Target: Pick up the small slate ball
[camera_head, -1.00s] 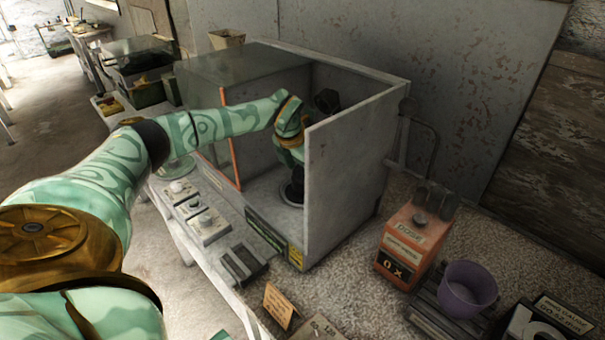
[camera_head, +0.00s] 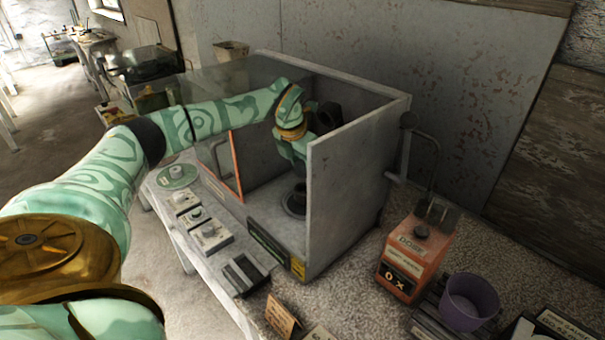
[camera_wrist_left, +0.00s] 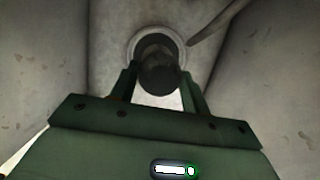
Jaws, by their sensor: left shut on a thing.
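My left gripper (camera_head: 299,176) reaches down inside a grey open-topped box, above a dark round stand (camera_head: 294,206) on its floor. In the left wrist view the left gripper (camera_wrist_left: 160,74) is shut on a dark round thing that looks like the small slate ball (camera_wrist_left: 159,76). Behind the ball in that view are a dark round shape and a pale ring (camera_wrist_left: 133,42). In the head view I cannot make out the ball clearly at the fingertips. My right gripper is not in view.
The box's right wall (camera_head: 345,190) stands close beside the gripper, and an orange-edged panel (camera_head: 236,165) is on its left. On the bench are an orange dosing device (camera_head: 408,262), a purple cup (camera_head: 470,300) and small control boxes (camera_head: 210,234).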

